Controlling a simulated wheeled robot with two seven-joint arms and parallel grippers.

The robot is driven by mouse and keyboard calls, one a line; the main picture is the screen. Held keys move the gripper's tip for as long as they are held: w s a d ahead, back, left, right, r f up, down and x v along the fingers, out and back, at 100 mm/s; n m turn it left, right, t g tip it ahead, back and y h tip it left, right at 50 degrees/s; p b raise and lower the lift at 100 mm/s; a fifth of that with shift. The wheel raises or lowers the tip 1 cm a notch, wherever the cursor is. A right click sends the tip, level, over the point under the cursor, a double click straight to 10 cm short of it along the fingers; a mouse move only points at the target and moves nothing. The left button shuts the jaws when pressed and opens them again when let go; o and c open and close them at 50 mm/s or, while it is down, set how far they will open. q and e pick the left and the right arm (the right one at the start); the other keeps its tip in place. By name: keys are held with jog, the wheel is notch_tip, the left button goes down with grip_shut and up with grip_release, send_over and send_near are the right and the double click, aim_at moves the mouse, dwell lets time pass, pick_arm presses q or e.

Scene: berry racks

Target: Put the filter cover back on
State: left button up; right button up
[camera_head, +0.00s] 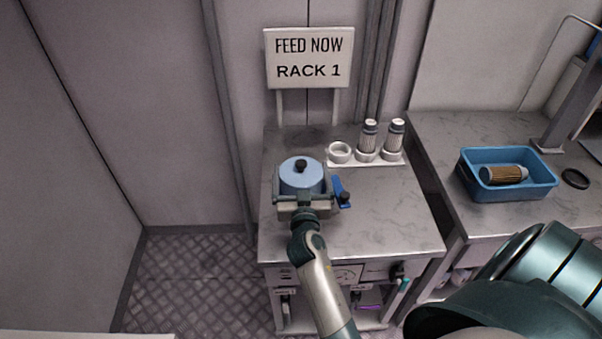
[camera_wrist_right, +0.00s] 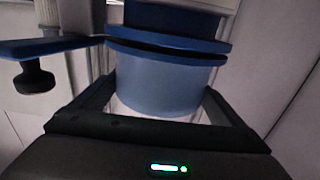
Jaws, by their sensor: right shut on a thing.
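The filter cover (camera_head: 301,178) is a light blue cylinder with a black knob on top. My right gripper (camera_head: 303,202) is shut around its sides. In the right wrist view the cover (camera_wrist_right: 160,85) sits between the two fingers, its darker blue rim close to the blue rim of the filter housing (camera_wrist_right: 170,18). A dark, narrow line shows between the rims; I cannot tell whether they touch. In the head view the housing is mostly hidden by cover and gripper. A blue lever (camera_head: 338,187) with a black knob sticks out at its right. My left gripper is not in view.
A sign (camera_head: 308,58) reads "FEED NOW RACK 1". Behind right, two filter cartridges (camera_head: 369,137) (camera_head: 394,137) stand in a white holder beside an empty ring (camera_head: 339,152). A blue tray (camera_head: 507,188) on the right bench holds a brown cartridge (camera_head: 503,175); a black ring (camera_head: 575,179) lies beside it.

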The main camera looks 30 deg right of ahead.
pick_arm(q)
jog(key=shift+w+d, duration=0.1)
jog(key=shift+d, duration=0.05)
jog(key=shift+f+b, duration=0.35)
pick_arm(e)
jog(key=shift+f, duration=0.25)
jog(key=o, duration=0.8)
jog(key=shift+o, duration=0.2)
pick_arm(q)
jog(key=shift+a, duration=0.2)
pick_arm(e)
jog(key=shift+s, duration=0.1)
